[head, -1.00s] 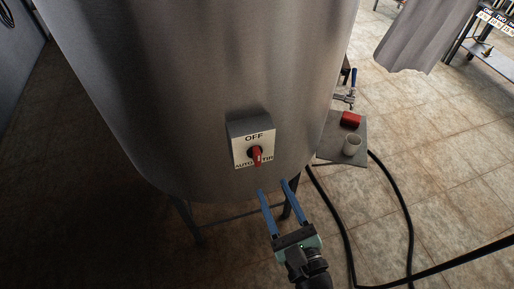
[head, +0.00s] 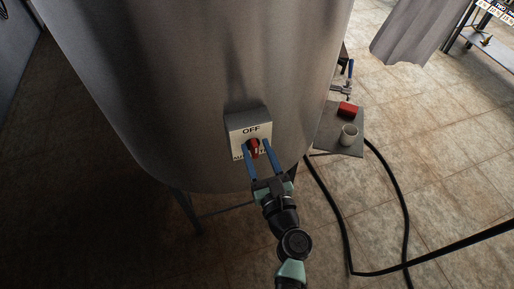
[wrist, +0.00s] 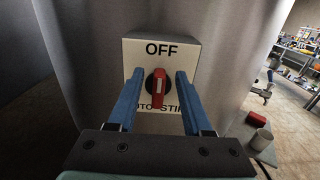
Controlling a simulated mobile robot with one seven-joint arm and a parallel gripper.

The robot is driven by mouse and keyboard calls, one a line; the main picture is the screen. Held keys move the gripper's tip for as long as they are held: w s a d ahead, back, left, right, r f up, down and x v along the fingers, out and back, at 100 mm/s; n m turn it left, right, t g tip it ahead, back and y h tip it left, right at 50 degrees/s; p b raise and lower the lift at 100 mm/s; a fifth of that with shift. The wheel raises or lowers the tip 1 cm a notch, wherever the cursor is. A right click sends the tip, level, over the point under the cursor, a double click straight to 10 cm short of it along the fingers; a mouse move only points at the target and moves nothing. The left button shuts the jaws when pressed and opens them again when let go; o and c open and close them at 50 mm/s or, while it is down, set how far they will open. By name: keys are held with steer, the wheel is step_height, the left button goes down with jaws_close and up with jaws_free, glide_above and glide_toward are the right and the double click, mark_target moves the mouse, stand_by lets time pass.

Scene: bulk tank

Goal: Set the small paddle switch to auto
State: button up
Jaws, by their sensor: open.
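The paddle switch is a small red handle (head: 253,148) on a white plate (head: 237,133) of a grey box fixed to the steel tank. In the wrist view the red handle (wrist: 159,88) stands about upright on a dark round base. The plate reads OFF at the top; the lower labels, AUTO at left and STIR at right, are partly hidden by my fingers. My gripper (head: 258,152) is open, its two blue fingers one on each side of the handle. In the wrist view my gripper (wrist: 158,80) shows a gap between each finger and the handle.
The steel tank (head: 180,90) fills the middle and stands on legs. To the right a small grey stand (head: 328,138) holds a red block (head: 347,109) and a white cup (head: 348,135). A black hose (head: 335,205) runs over the tiled floor at right.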

steer(key=shift+w, duration=0.2)
steer(key=shift+c, duration=0.2)
jaws_close()
